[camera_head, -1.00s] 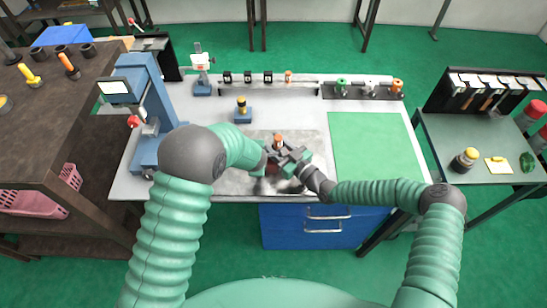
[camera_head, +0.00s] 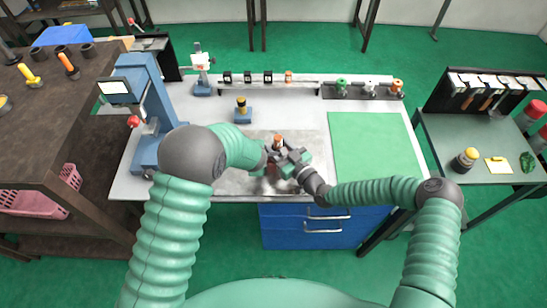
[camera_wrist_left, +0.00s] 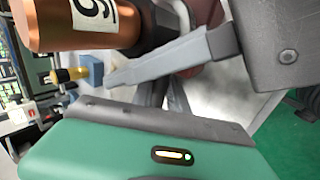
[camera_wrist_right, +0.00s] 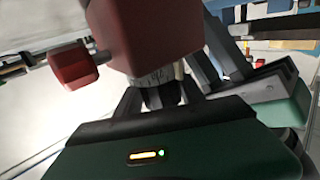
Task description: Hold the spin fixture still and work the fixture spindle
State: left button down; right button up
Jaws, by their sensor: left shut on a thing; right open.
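The spin fixture stands on the bare grey plate at the bench's front middle, mostly hidden by my grippers. Its copper spindle top (camera_head: 278,140) shows in the head view, and in the left wrist view as a copper cylinder (camera_wrist_left: 75,22) with a white number label. The right wrist view shows its dark red body (camera_wrist_right: 150,35), a red knob (camera_wrist_right: 73,66) and a graduated collar (camera_wrist_right: 155,78). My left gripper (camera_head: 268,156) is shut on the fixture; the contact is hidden. My right gripper (camera_wrist_right: 160,102) is open, its fingers at either side of the collar; touch cannot be told.
My two grippers are very close together. A blue press (camera_head: 150,110) stands at left, and a small blue stand (camera_head: 243,115) with a yellow-topped piece is behind the fixture. A rack (camera_head: 268,82) runs along the back. The green mat (camera_head: 375,148) at right is clear.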

jog(key=v, duration=0.8)
pick_arm(q)
jog(key=c, duration=1.2)
grip_release()
jog(key=shift+f, duration=0.1)
pick_arm(e)
jog(key=shift+w+f, duration=0.1)
pick_arm(q)
jog(key=shift+s+f, duration=0.1)
